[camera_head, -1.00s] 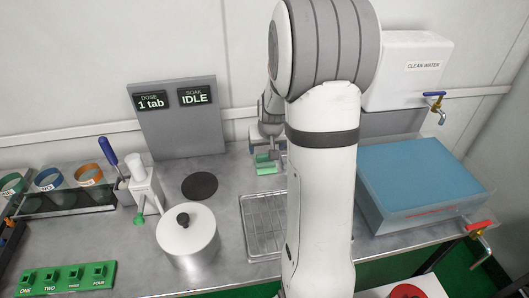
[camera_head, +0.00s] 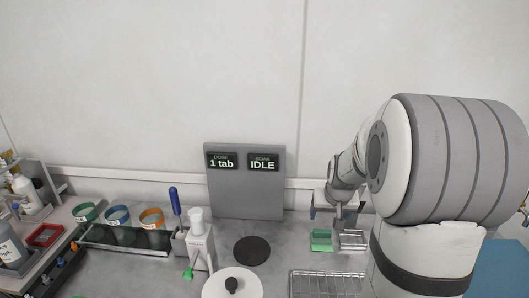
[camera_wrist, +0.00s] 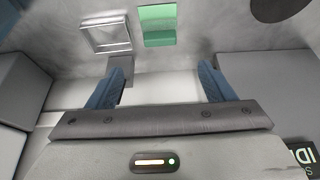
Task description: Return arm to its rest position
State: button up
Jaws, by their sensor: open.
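My gripper (camera_head: 337,212) is at the end of my arm, at the right of the head view, above the back of the counter near the wall. In the wrist view my gripper (camera_wrist: 163,85) shows two blue fingers spread wide apart with nothing between them. A green block-like item (camera_head: 321,240) lies on the counter below and left of the gripper; it also shows in the wrist view (camera_wrist: 158,25). A small metal frame or tray (camera_head: 351,240) lies to its right and also shows in the wrist view (camera_wrist: 106,35).
A grey panel (camera_head: 245,205) reads "1 tab" and "IDLE". In front are a black disc (camera_head: 251,250), a lidded white pot (camera_head: 232,286), a white dispenser (camera_head: 199,245) and a wire rack (camera_head: 325,284). Coloured-rim cups, including an orange-rimmed one (camera_head: 152,218), stand left. A blue-topped tank (camera_head: 503,262) is right.

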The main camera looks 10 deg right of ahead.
jog(key=s+a+r+n+p, duration=0.1)
jog(key=s+a+r, duration=0.2)
jog(key=s+a, duration=0.2)
jog(key=s+a+r+n+g+p, duration=0.1)
jog(key=s+a+r+p, duration=0.1)
jog(key=s+a, duration=0.3)
jog(key=s+a+r+n+y+p, duration=0.1)
jog(key=s+a+r, duration=0.4)
jog(key=s, duration=0.6)
jog(key=shift+a+g+p, duration=0.3)
jog(key=shift+a+p, duration=0.05)
